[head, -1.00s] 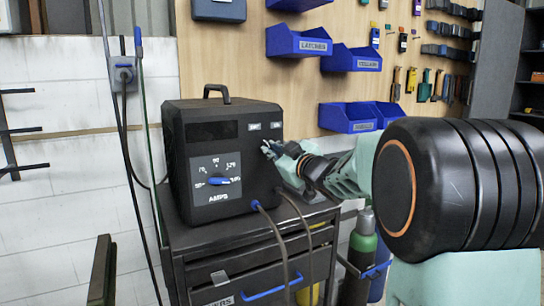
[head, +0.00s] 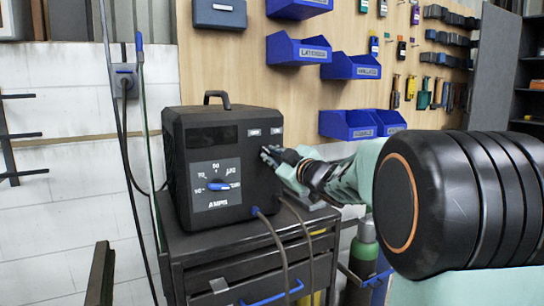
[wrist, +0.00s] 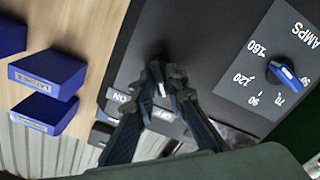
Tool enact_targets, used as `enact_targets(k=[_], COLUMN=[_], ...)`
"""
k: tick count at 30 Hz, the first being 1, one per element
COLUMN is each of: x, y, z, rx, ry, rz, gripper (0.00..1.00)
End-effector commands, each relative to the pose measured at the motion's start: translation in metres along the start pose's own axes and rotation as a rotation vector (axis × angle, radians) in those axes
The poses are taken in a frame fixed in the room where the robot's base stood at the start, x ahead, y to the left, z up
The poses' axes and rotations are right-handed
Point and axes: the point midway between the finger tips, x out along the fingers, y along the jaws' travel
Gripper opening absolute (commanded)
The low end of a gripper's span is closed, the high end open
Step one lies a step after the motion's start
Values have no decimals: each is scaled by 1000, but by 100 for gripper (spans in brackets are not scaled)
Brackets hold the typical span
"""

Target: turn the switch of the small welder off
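The small welder (head: 222,160) is a black box with a top handle, standing on a dark cabinet. Its front has an AMPS dial with a blue knob (head: 219,186), which also shows in the wrist view (wrist: 287,74). Two small pale labels, one (head: 254,132) left of the other (head: 279,130), sit near the upper right of the front. My gripper (head: 267,153) is at the front just below these labels. In the wrist view its fingertips (wrist: 164,74) are close together, with a small pale piece between them. The fingers hide the switch, and its position cannot be read.
The cabinet (head: 250,257) has a blue drawer handle. Cables hang from the welder's lower front. A green gas cylinder (head: 363,256) stands to the right. Blue bins (head: 300,48) and tools hang on the wooden wall behind. A dark post (head: 101,275) is at the lower left.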

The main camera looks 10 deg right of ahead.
Motion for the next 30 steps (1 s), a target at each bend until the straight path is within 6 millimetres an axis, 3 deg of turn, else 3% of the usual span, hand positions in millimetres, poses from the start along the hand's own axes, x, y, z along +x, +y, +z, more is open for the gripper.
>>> enact_targets(k=[3,14,17,30], x=[0,-5,-16,-99], y=[0,1,1,0], z=[0,0,-1,0], rx=[1,2,1,1], ry=[0,1,1,0], rz=[0,1,2,2], gripper=[27,27,27,27])
